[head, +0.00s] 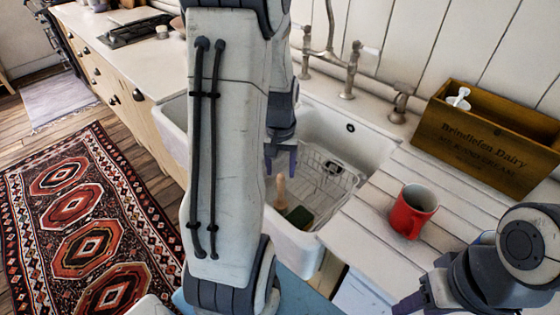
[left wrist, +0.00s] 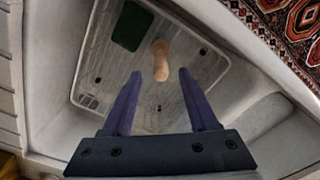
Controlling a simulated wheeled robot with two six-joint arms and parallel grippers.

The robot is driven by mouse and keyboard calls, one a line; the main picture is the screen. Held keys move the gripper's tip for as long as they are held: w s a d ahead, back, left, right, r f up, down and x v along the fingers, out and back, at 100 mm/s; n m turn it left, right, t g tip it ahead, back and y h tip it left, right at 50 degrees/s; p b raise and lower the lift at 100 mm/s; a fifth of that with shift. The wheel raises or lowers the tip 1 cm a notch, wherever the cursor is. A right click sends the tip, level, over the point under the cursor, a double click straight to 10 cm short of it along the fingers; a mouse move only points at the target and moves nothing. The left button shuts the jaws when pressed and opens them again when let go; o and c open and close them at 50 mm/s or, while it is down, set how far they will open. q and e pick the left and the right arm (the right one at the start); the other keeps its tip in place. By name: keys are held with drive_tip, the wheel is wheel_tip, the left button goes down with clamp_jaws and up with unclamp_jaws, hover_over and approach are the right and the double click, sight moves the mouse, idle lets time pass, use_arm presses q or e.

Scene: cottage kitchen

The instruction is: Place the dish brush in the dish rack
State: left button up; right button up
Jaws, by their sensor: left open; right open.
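The dish brush shows its pale wooden handle (head: 281,190) standing roughly upright in the white sink basin. In the left wrist view the handle (left wrist: 160,58) points up toward the camera, and its lower end is hard to make out. My left gripper (head: 281,160) is open above the handle; in the left wrist view its purple fingers (left wrist: 160,72) are spread either side of the handle's line, with nothing gripped. The white wire dish rack (head: 318,163) is in the sink, to the right of the brush. My right gripper (head: 412,300) is open at the lower right, partly cut off.
A dark green pad (head: 300,216) lies in the basin beside the brush; it also shows in the left wrist view (left wrist: 132,25). A red mug (head: 408,214) and a wooden crate (head: 470,130) stand on the right counter. Taps (head: 350,75) rise behind the sink.

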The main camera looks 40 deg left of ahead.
use_arm(q)
drive_tip(key=shift+r, duration=1.15)
drive_tip(key=shift+d, duration=0.25)
drive_tip(key=d+r+m, duration=0.3)
drive_tip(key=d+m, duration=0.1)
drive_tip(key=d, duration=0.7)
drive_tip(key=s+d+r+m, duration=0.2)
drive_tip(key=s+d+m, duration=0.2)
drive_tip(key=s+d, duration=0.3)
drive_tip(key=s+d+r+m+h, duration=0.1)
drive_tip(key=s+d+r+m, duration=0.1)
drive_tip(key=s+d+m, duration=0.3)
drive_tip(key=s+d, duration=0.3)
drive_tip(key=d, duration=0.2)
drive_tip(key=shift+d+m, duration=0.3)
drive_tip(key=shift+d, duration=0.05)
drive_tip(key=shift+w, duration=0.1)
